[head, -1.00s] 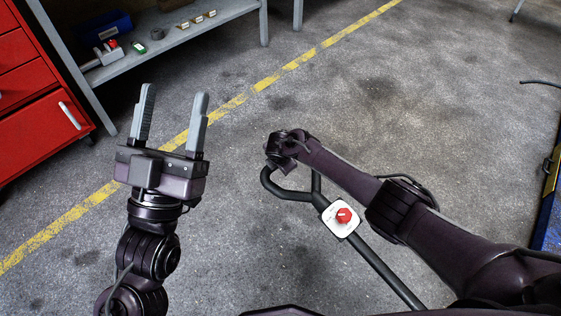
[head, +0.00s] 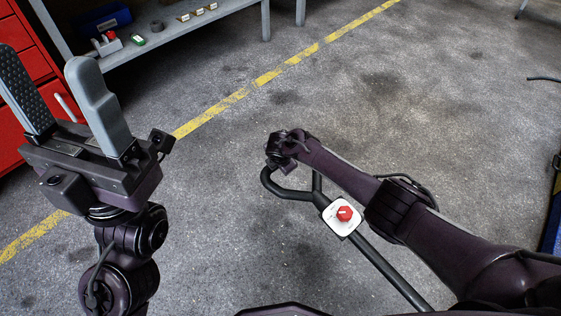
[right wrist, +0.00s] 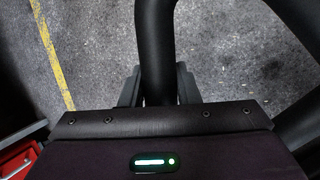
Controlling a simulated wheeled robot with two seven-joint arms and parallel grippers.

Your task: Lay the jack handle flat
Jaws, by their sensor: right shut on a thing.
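The jack handle (head: 385,267) is a black tube that rises from the lower right and forks into a loop grip at its upper end in the head view. A white plate with a red knob (head: 344,214) sits below the fork. My right gripper (head: 277,160) is at the loop's far left corner, its fingers mostly hidden by the wrist. In the right wrist view the black grip tube (right wrist: 155,45) runs between the two fingers of the right gripper (right wrist: 158,85), which is shut on it. My left gripper (head: 45,62) is open, empty and raised, at the left, well apart from the handle. The jack's body is out of view.
A grey shelf (head: 200,32) with small items and a red drawer cabinet (head: 22,100) stand at the upper left. A yellow line (head: 250,90) crosses the concrete floor. A blue and yellow object (head: 551,215) is at the right edge. The middle floor is clear.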

